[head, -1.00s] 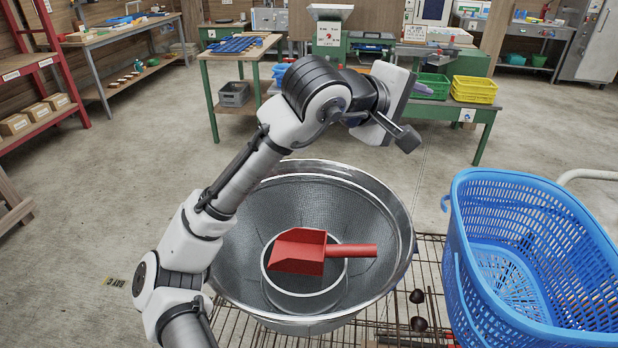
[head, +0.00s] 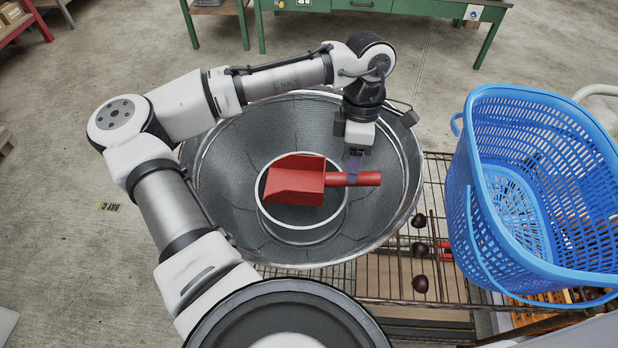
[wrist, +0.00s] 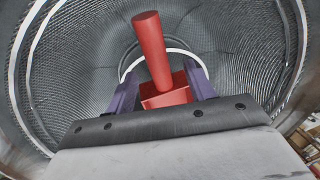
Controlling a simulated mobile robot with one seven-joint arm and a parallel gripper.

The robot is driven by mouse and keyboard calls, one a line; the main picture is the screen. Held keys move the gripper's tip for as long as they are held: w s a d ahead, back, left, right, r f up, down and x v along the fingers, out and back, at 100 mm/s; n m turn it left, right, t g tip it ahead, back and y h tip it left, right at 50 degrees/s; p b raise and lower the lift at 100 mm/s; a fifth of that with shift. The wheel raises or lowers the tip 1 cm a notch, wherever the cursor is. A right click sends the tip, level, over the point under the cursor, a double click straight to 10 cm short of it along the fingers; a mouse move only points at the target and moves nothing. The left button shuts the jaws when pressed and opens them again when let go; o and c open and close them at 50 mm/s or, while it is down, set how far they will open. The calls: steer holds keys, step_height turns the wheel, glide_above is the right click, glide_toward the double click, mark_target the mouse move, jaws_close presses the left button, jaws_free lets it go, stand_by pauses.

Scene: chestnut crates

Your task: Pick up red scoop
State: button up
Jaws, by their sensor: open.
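The red scoop (head: 298,182) lies over a round metal container (head: 304,236) inside a large mesh-walled bowl (head: 228,160). Its handle points right in the head view. My gripper (head: 355,172) is pointed down at the handle, close to where it joins the scoop's body. In the wrist view the two purple fingers of my gripper (wrist: 164,92) stand apart, one on each side of the red scoop (wrist: 152,52). Gaps show between the fingers and the scoop, and I cannot tell how far down the fingertips reach.
A blue basket (head: 545,262) stands right of the bowl. A wire rack (head: 440,200) below holds several dark round chestnuts (head: 420,284). A green table (head: 400,14) stands at the back. The bowl's rim (head: 412,160) surrounds my gripper.

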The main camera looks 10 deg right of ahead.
mark_target(326, 179)
steer(key=shift+s+a+f+p, duration=0.1)
steer(key=shift+f+p, duration=0.15)
steer(key=shift+f, duration=0.75)
steer(key=shift+s+f+p, duration=0.15)
steer(key=shift+f+p, duration=0.05)
steer(key=shift+f, duration=0.8)
steer(key=shift+s+a+f+p, duration=0.1)
steer(key=shift+f+p, duration=0.15)
steer(key=shift+f, duration=0.75)
steer(key=shift+c, duration=0.4)
jaws_close()
steer(key=shift+r, duration=0.1)
